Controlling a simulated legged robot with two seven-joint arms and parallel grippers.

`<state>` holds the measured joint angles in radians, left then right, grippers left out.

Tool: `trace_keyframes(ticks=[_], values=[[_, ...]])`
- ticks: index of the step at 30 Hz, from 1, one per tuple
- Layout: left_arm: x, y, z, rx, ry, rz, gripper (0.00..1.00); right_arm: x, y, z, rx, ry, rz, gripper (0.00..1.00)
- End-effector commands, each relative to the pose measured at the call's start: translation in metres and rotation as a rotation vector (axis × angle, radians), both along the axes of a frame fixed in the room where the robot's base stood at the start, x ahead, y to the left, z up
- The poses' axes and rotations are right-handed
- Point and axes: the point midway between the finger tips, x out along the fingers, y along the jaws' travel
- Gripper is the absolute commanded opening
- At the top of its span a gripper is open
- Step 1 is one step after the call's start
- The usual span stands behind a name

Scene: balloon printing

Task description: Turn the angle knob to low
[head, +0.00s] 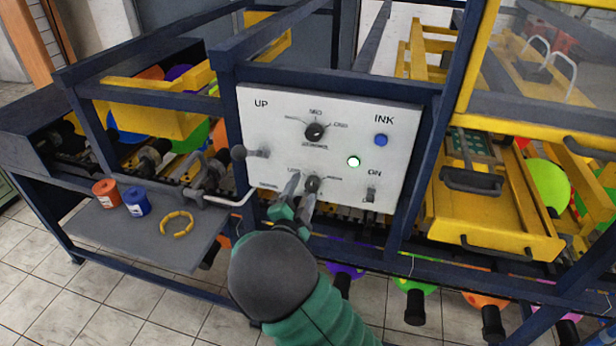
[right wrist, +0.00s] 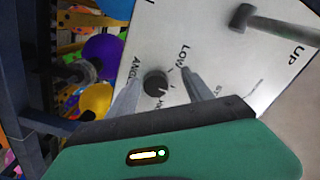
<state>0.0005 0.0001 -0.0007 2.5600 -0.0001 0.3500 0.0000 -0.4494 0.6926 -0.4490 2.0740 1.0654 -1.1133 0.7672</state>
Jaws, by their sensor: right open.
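The angle knob (head: 312,184) is a small dark round knob low on the white control panel (head: 270,120). In the right wrist view the angle knob (right wrist: 156,84) sits beside the printed words "ANGLE" and "LOW". My right gripper (head: 303,187) is open in front of the panel's lower edge. In the right wrist view its fingers (right wrist: 160,79) stand on either side of the knob with gaps showing; I cannot tell whether either touches it. The knob's pointer setting is too small to read. My left gripper is not in view.
A grey shelf (head: 165,245) holds ink jars and a yellow ring.

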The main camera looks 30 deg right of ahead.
Motion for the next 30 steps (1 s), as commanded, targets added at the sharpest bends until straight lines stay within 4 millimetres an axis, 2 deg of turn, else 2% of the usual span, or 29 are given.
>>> trace_keyframes(ticks=[8, 11, 22, 30], values=[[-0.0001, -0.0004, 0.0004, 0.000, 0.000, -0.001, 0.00, -0.0029, -0.0058, -0.0009, 0.003, 0.000, -0.005, 0.59], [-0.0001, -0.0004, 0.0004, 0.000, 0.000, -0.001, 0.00, -0.0019, -0.0052, -0.0011, 0.002, 0.000, -0.005, 0.49], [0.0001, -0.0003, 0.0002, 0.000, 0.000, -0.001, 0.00, -0.0008, -0.0035, -0.0035, 0.004, 0.005, -0.001, 0.00], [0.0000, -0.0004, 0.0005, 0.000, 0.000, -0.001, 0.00, -0.0010, -0.0037, -0.0041, 0.002, 0.011, -0.001, 0.00]])
